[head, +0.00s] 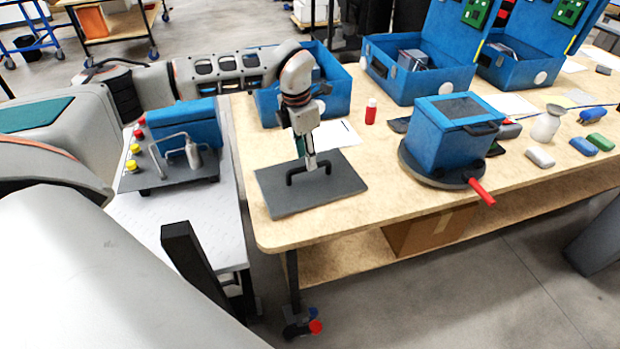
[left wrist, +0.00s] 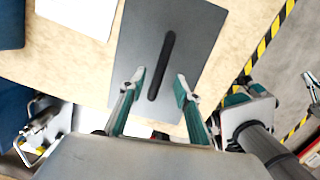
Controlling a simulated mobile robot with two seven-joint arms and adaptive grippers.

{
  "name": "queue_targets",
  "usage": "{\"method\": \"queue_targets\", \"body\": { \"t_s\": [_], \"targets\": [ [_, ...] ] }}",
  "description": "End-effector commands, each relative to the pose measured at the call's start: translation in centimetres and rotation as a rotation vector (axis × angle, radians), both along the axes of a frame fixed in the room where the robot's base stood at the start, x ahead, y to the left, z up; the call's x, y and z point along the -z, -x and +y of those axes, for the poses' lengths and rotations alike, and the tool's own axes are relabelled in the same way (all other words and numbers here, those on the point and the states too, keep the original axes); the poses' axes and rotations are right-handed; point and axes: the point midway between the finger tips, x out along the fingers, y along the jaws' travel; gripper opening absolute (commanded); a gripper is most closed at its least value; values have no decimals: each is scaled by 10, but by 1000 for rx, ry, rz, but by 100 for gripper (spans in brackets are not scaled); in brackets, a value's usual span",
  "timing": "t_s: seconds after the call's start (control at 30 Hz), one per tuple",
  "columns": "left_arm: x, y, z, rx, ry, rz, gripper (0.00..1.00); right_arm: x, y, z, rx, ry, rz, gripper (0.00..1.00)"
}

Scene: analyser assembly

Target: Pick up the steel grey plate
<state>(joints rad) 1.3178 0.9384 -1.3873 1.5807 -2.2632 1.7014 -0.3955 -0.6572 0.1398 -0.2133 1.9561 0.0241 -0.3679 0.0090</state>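The steel grey plate (head: 340,186) lies flat at the left end of the wooden table, with a black bar handle (head: 296,179) on top. My left gripper (head: 311,164) points down at the handle. In the left wrist view, the plate (left wrist: 198,42) and its handle (left wrist: 161,65) show below the open left gripper (left wrist: 161,82). One finger is on each side of the handle's line, with gaps visible. I cannot tell how far the fingertips are above the plate.
An open blue case (head: 335,95) and a red bottle (head: 371,111) stand behind the plate. A blue box (head: 440,142) on a round dark base stands to the right. A side table with a dark fixture (head: 150,182) is left.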

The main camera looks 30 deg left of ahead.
Motion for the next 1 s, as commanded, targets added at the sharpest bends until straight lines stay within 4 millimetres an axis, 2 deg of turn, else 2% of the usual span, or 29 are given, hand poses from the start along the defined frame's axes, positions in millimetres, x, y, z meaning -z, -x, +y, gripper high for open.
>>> {"method": "queue_targets", "body": {
  "t_s": [0.37, 0.63, 0.77, 1.0],
  "targets": [
    [46, -5, -4, 1, 1, 2, 33, -4, -6, 0, 0, -1, -13, 0],
    [50, -7, -4, 1, 1, -2, 33, -7, -8, 0, 0, -3, -20, 0],
    [49, -6, -4, 1, 1, 0, 0, -7, -8, 0, 0, -2, -19, 0],
    [49, -6, -4, 0, 1, 0, 0, -5, -7, 0, 0, -1, -16, 0]
  ]
}}
